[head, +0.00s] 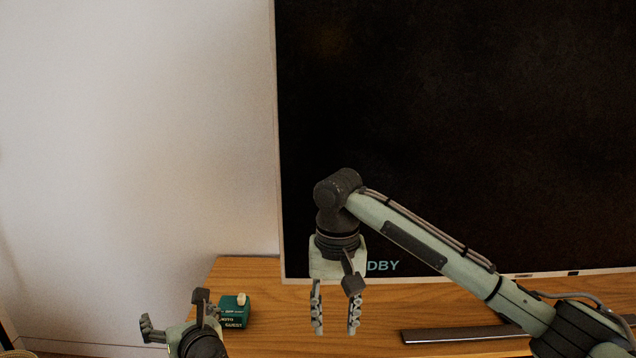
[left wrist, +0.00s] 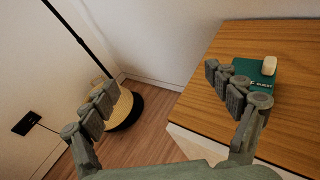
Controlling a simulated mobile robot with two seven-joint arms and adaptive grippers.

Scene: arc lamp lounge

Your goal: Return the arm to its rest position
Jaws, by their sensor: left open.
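My left gripper (head: 174,310) is at the bottom left of the head view, beside the left end of the wooden cabinet. Its fingers are spread apart with nothing between them, as the left wrist view (left wrist: 162,80) also shows. My right gripper (head: 336,325) hangs fingers down in front of the screen's lower edge, over the cabinet. Its two fingers are apart with an empty gap. A small teal box (head: 235,318) with a cream knob stands on the cabinet just right of my left gripper. The box also shows in the left wrist view (left wrist: 262,74), beyond the right finger.
A large dark screen (head: 460,120) with partly hidden lettering stands behind. The cabinet top (head: 255,270) carries a dark bar (head: 465,334) at right. In the left wrist view, a lamp's black round base (left wrist: 131,112) and pole stand on the floor left of the cabinet.

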